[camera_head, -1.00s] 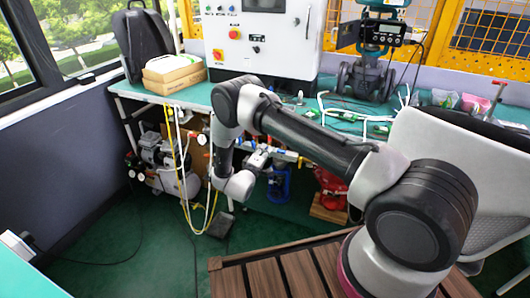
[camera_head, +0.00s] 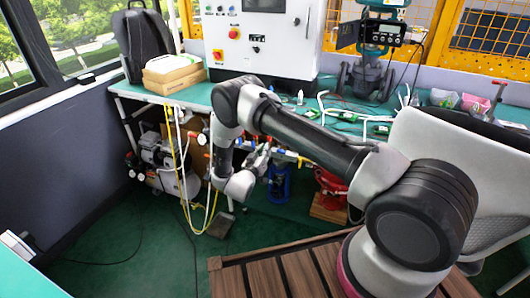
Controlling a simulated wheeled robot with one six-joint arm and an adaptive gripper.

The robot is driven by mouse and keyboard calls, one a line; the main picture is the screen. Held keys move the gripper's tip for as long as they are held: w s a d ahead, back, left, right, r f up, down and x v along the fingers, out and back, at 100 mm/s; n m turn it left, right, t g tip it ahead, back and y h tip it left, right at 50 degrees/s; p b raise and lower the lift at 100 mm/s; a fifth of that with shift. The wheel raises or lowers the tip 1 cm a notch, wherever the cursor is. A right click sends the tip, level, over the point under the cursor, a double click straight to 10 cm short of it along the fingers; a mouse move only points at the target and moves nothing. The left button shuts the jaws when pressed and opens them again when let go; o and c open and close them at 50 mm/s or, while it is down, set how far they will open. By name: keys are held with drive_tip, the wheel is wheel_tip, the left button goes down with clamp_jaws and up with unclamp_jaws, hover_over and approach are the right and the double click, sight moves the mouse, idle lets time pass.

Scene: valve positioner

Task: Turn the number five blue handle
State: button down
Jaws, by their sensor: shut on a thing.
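A row of small valves with coloured handles (camera_head: 285,154) runs along a pipe below the front edge of the green bench, partly behind my arm. Bits of blue and red show there; no numbers can be read. My gripper (camera_head: 262,158) is at this row, small and dark in the picture, reached from the left past my bent wrist. It is shut on what looks like a blue handle, which its fingers mostly hide. How far that handle is turned cannot be told.
The green bench (camera_head: 200,96) carries a control cabinet (camera_head: 265,45), boxes (camera_head: 174,74) and a large valve with a positioner (camera_head: 370,70). A compressor (camera_head: 165,165), yellow hoses and a red valve (camera_head: 330,188) are below. A grey chair (camera_head: 445,150) stands right.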

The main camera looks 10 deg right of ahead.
drive_tip(key=shift+m, duration=1.9)
drive_tip(key=c, duration=1.6)
unclamp_jaws()
drive_tip(key=shift+o, duration=0.2)
drive_tip(key=v, duration=1.2)
